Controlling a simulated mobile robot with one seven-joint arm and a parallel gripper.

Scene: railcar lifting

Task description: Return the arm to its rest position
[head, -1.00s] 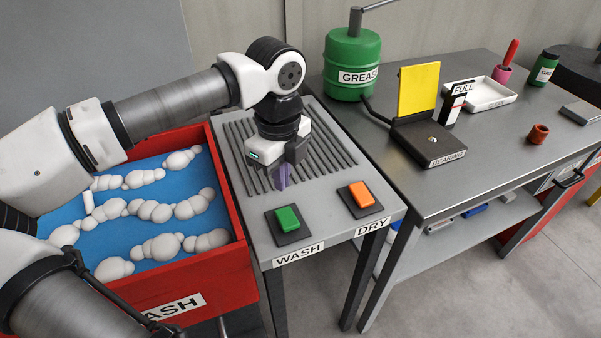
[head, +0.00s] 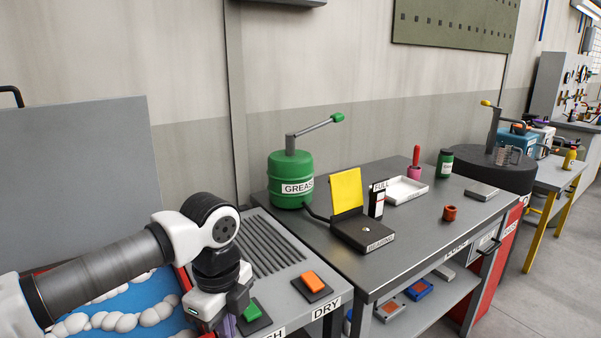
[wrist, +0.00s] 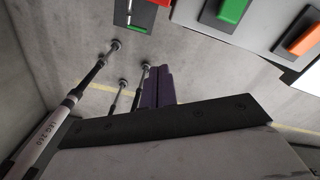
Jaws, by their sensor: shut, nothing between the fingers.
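My gripper (head: 228,326) is at the lower left of the head view, in front of the wash stand beside the green button (head: 249,310). Its purple fingers (wrist: 158,86) show together in the wrist view, shut with nothing between them. In the head view the fingertips are cut off by the lower edge. My arm reaches in from the left over the red wash tank, with its elbow bent downward. The wrist view looks along the fingers toward the grey floor, with the green button (wrist: 232,10) and orange button (wrist: 305,40) at upper right.
The slatted wash and dry stand (head: 290,285) is close to my gripper, with an orange button (head: 313,281). The blue-filled wash tank (head: 150,291) lies under my arm. A metal bench (head: 420,225) with a green grease drum (head: 290,182) stands to the right. Open floor lies at the right.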

